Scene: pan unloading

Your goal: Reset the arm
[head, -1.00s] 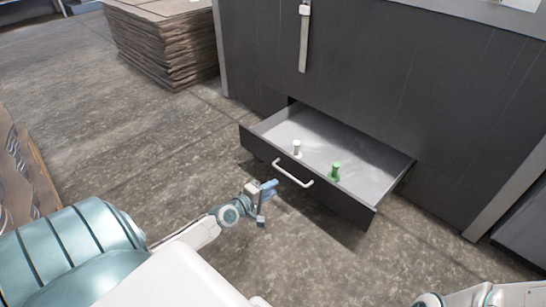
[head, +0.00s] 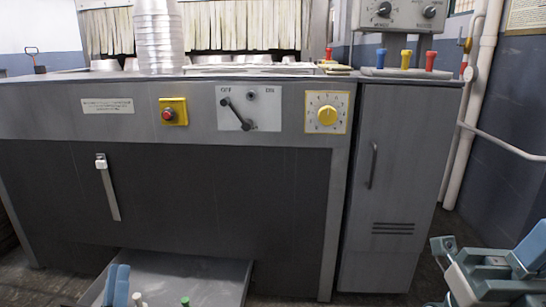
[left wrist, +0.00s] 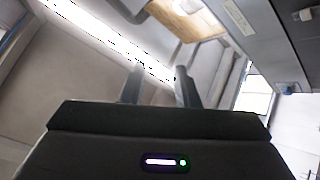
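My left gripper (head: 117,285) shows at the bottom left of the head view, its blue fingers pointing up in front of the open drawer. In the left wrist view its two dark fingers (left wrist: 158,88) stand apart with nothing between them, so it is open and empty. My right arm (head: 490,275) shows at the bottom right of the head view in teal and white. Its fingers cannot be made out clearly.
The drawer (head: 205,265) stands open at the bottom, with a white peg (head: 138,299) and a green peg (head: 185,301) in it. Behind is a grey machine (head: 230,200) with a yellow dial (head: 327,115), a red button (head: 168,114) and stacked pans (head: 157,35) on top.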

